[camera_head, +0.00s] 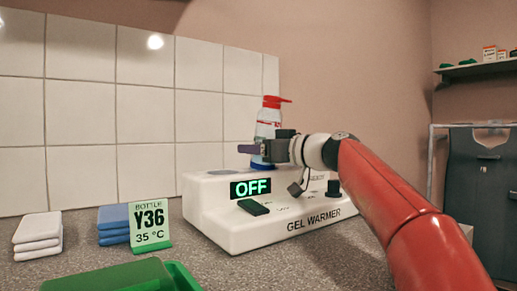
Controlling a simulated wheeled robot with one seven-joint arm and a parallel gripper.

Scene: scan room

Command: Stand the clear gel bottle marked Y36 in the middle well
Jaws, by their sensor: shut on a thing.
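A clear bottle (267,129) with a red pump top is upright over the top of the white gel warmer (215,210). Its own marking is too small to read. My gripper (266,149) comes in from the right and is shut on the bottle around its lower half. A blue part (261,163) shows at the bottle's foot, close to the warmer's top. The warmer's display (250,188) reads OFF.
A card (150,225) reading "BOTTLE Y36 35 °C" stands left of the warmer. Folded blue cloths (113,224) and white cloths (38,236) lie farther left. A green tray (180,278) is at the front. A tiled wall (150,100) rises behind.

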